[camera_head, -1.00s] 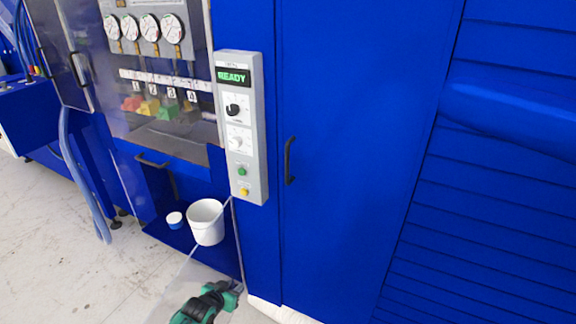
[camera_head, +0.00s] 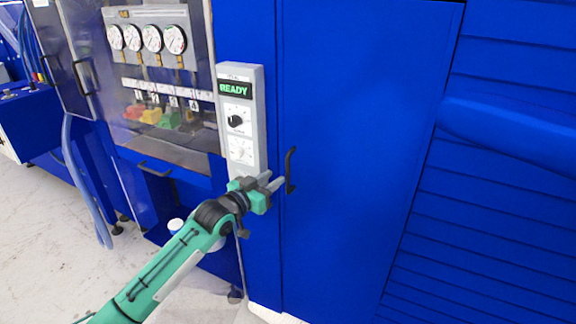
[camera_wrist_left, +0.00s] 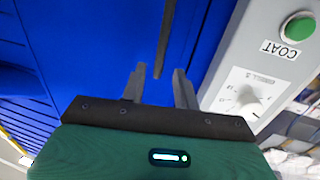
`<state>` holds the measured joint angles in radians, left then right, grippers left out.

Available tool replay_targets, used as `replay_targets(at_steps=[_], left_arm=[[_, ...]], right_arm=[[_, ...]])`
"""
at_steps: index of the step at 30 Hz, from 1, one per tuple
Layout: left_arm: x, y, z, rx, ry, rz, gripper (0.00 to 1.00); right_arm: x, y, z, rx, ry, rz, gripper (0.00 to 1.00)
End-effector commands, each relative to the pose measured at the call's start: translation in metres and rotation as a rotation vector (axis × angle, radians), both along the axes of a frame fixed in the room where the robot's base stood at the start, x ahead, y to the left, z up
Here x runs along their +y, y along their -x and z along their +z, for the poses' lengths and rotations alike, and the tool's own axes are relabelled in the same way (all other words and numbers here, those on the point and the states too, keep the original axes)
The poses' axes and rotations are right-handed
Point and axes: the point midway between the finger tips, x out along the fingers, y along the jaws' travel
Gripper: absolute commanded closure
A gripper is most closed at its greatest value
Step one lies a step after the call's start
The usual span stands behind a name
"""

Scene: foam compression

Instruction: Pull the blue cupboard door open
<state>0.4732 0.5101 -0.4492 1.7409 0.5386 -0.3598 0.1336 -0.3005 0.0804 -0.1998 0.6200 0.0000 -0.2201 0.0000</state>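The blue cupboard door (camera_head: 350,150) stands shut to the right of the grey control panel. Its black vertical handle (camera_head: 290,170) is near its left edge. My left gripper (camera_head: 276,183) is at the lower part of the handle, its fingers pointing toward it. In the left wrist view, the two fingers (camera_wrist_left: 160,82) are apart, and the handle (camera_wrist_left: 166,38) runs down to just ahead of the gap between them. I cannot tell whether either finger touches it. The door (camera_wrist_left: 90,45) also fills much of that view. My right gripper is in neither view.
The grey control panel (camera_head: 238,110) reads READY and lies just left of the handle, close to my gripper. A machine with gauges (camera_head: 150,38) stands further left. Light floor (camera_head: 45,240) is at lower left.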

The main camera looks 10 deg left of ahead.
Motion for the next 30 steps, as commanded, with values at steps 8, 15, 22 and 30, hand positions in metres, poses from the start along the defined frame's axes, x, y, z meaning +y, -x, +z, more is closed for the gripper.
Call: replay_targets(at_steps=[8, 15, 22, 30], left_arm=[[-0.022, -0.045, 0.002, 0.001, 0.0, 0.001, 0.69], [-0.032, -0.066, 0.0, 0.001, 0.0, 0.001, 0.69], [-0.035, -0.071, -0.001, 0.0, -0.001, 0.001, 0.69], [-0.035, -0.071, -0.001, 0.0, -0.001, 0.001, 0.89]], right_arm=[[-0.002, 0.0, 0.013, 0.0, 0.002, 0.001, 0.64], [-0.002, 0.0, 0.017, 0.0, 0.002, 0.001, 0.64], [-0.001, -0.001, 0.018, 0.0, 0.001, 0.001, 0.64], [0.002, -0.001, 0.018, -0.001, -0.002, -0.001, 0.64]])
